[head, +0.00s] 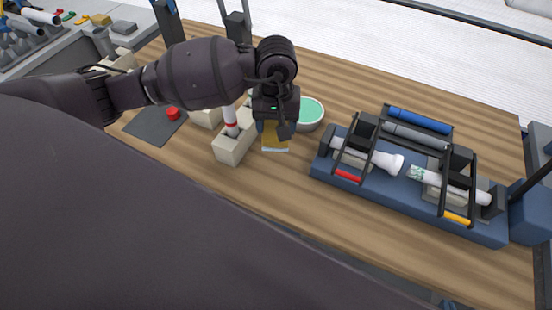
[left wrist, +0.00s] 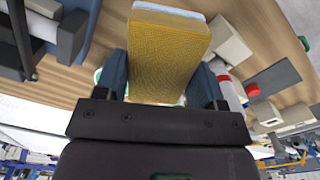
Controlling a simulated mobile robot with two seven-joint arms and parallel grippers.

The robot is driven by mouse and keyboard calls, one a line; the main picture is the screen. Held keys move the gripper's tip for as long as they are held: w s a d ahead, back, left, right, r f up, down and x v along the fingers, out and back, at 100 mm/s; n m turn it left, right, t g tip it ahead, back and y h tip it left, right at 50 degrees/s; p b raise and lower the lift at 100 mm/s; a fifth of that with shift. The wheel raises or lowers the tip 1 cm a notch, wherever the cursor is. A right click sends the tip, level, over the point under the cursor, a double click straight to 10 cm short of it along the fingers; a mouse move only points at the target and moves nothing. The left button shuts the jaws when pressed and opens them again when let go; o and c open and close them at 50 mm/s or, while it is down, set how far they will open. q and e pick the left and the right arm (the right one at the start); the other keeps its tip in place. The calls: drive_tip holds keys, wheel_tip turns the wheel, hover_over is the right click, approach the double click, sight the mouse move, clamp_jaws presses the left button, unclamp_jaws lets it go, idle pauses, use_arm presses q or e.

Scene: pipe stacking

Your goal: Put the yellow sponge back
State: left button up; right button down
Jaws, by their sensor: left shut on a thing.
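The yellow sponge (left wrist: 165,58) is a block with a pale bluish layer on one face. My left gripper (left wrist: 165,85) is shut on it, with a blue finger on each side. In the head view my left gripper (head: 277,128) points down over the table, and the sponge (head: 275,138) shows partly below it, the rest hidden by the fingers. I cannot tell whether the sponge touches the table. Of my right gripper, at most a small bluish part shows at the bottom edge of the head view, too little to judge its jaws.
A bowl with a green inside (head: 309,112) stands just right of the sponge. Beige blocks (head: 233,148) with a white, red-banded pipe stand to its left. A blue rack (head: 400,200) with pipes fills the right.

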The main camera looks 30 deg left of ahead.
use_arm(q)
wheel_tip(320, 180, down, 10)
drive_tip(key=shift+f, duration=0.1)
wheel_tip(320, 180, down, 4)
drive_tip(key=shift+r, duration=0.1)
idle(0.3)
drive_tip(key=shift+f, duration=0.25)
drive_tip(key=o, duration=0.8)
drive_tip(key=shift+o, duration=0.3)
drive_tip(key=shift+r, duration=0.1)
